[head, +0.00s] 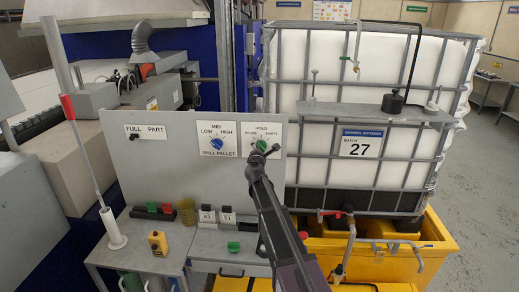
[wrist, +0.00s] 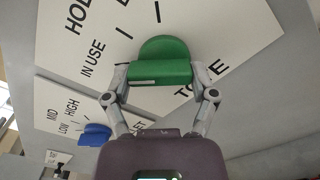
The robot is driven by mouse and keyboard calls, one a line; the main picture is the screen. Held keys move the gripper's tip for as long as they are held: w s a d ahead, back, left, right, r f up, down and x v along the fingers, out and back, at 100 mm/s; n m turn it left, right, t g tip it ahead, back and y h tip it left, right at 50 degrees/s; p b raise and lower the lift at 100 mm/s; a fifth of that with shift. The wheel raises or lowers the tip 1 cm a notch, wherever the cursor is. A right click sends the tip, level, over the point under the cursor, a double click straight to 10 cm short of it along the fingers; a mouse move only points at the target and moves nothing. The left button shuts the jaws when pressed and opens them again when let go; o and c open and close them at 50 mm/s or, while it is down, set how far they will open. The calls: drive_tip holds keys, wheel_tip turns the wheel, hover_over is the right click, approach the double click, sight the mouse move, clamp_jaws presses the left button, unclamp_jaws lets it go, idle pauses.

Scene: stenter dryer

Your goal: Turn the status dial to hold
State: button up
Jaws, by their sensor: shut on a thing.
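The green status dial (wrist: 165,62) sits on a white label plate with HOLD, IN USE and a partly hidden third mark in the wrist view. In the head view the dial (head: 261,145) is mostly behind my gripper (head: 262,153), under the word HOLD. My gripper (wrist: 165,82) is shut on the dial's raised grip, one finger on each side. Which mark the dial points to is hard to tell.
A blue spill pallet dial (head: 216,143) with LOW, MID and HIGH is left of it on the same grey panel (head: 160,165). Below is a shelf with a green button (head: 233,246). A caged white tank (head: 385,75) stands to the right.

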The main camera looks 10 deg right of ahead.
drive_tip(key=m, duration=0.4)
drive_tip(key=shift+r, duration=0.1)
drive_tip(key=shift+d+m, duration=0.1)
drive_tip(key=shift+m, duration=1.8)
drive_tip(key=shift+r, duration=0.1)
drive_tip(key=o, duration=1)
drive_tip(key=shift+w, duration=0.1)
drive_tip(key=shift+o, duration=0.2)
drive_tip(key=v, duration=1.2)
